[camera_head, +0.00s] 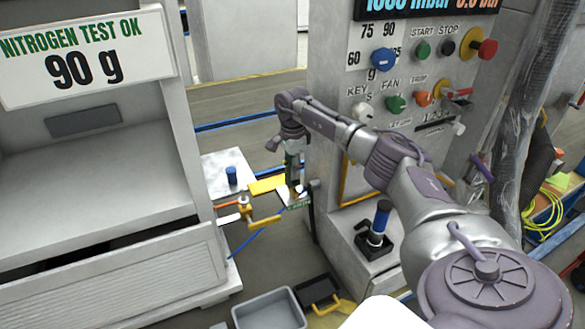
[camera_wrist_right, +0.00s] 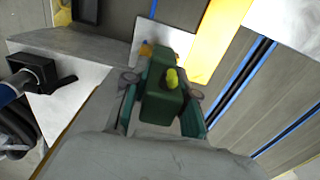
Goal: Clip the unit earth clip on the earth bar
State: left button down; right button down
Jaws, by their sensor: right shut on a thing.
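My right gripper (camera_head: 293,180) points down beside the grey control cabinet, above a small plate with green lettering (camera_head: 298,204). I cannot tell for sure which part is the earth bar; a small pale plate (camera_wrist_right: 165,40) lies beyond the clip. Contact between clip and plate cannot be judged. My left gripper is not in view.
The control cabinet (camera_head: 345,60) with buttons stands right of the gripper. A yellow bracket (camera_head: 262,222) and a blue cylinder (camera_head: 231,175) on a white sheet are to the left. A blue-handled lever (camera_head: 380,222) stands on the cabinet's ledge. A grey tray (camera_head: 268,312) is below.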

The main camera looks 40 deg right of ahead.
jog(key=shift+f+b, duration=0.95)
jog(key=shift+f, duration=0.7)
jog(key=c, duration=0.8)
grip_release()
jog(key=shift+c, duration=0.2)
notch_tip(320, 180, up, 12)
jog(key=shift+r, duration=0.1)
